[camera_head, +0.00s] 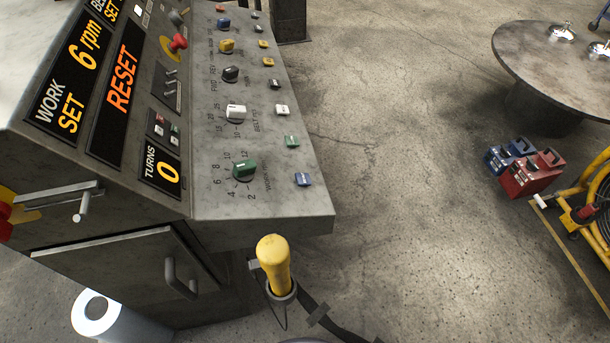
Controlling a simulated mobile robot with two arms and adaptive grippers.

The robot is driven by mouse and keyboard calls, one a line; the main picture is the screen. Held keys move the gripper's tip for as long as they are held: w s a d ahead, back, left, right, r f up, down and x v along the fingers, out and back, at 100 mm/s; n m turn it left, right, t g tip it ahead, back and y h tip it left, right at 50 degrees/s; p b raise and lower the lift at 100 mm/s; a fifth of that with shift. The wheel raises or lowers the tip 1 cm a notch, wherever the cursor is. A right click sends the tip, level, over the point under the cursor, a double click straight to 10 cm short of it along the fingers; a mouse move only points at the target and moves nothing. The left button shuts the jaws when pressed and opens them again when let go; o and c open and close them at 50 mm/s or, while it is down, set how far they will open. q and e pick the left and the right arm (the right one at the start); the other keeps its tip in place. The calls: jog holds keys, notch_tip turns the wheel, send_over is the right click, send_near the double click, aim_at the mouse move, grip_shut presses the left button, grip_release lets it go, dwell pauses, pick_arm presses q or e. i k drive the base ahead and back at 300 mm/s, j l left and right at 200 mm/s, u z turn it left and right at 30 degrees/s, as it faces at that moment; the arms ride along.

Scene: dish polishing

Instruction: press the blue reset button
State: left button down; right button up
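A small blue button (303,179) sits on the sloped grey control panel (280,205), near its front right corner. It is at the near end of a row of small coloured buttons, with a green button (291,141) just beyond it. Its label is too small to read. A blue knob (222,22) is at the far end of the panel. A display (120,80) on the upright face reads RESET in orange. Neither of my grippers is in view, and nothing covers the blue button.
A green knob (244,170) stands left of the blue button. A yellow handle (274,262) stands upright in a holder below the panel's front edge. A round table (530,60) and blue and red cases (532,175) are at the right. The floor between is clear.

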aim_at(302, 179)
jog(key=u, duration=0.8)
jog(key=l+u, duration=0.45)
jog(key=l, duration=0.15)
jog(key=l+u, duration=0.5)
jog(key=k+l+u, duration=0.15)
jog(key=l+u, duration=0.3)
jog(key=l, duration=0.25)
jog(key=k+l, duration=0.1)
jog(key=l, duration=0.25)
jog(key=k+l, duration=0.1)
jog(key=l, duration=0.25)
jog(key=k+l+u, duration=0.1)
jog(key=l, duration=0.25)
jog(key=k+l, duration=0.15)
jog(key=l, duration=0.2)
jog(key=k+l, duration=0.1)
jog(key=l, duration=0.2)
